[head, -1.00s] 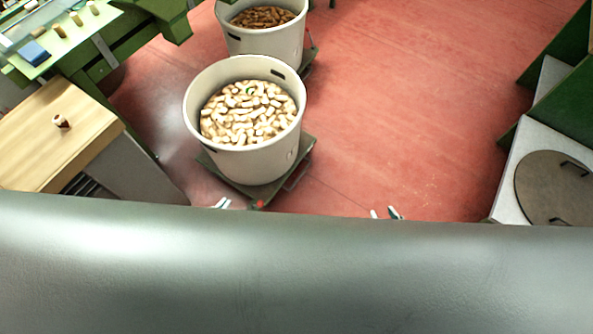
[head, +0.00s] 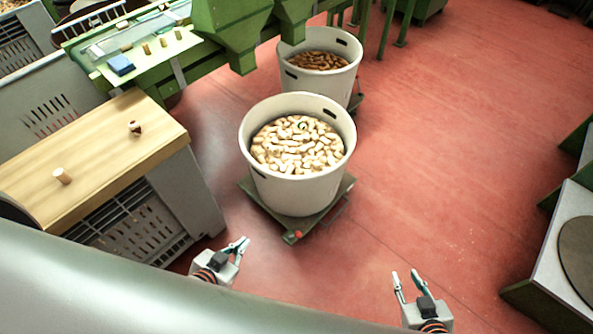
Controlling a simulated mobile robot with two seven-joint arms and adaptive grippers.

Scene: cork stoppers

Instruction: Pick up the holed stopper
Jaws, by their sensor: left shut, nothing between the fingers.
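A small cork stopper with a dark mark on it (head: 134,127) stands on the wooden top at the left; the mark may be its hole, but it is too small to be sure. A second, plain-looking stopper (head: 62,176) is on the same top, nearer to me. My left gripper (head: 241,242) is shut and empty, to the right of the wooden-topped crate and below the near bin. My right gripper (head: 405,273) is open and empty over the red floor, far from both stoppers.
The wooden top (head: 95,150) lies on a grey slatted crate (head: 130,220). A white bin (head: 300,190) of pale corks stands on a green dolly, with a second bin (head: 335,80) behind. A green machine bench (head: 150,60) is at the back left.

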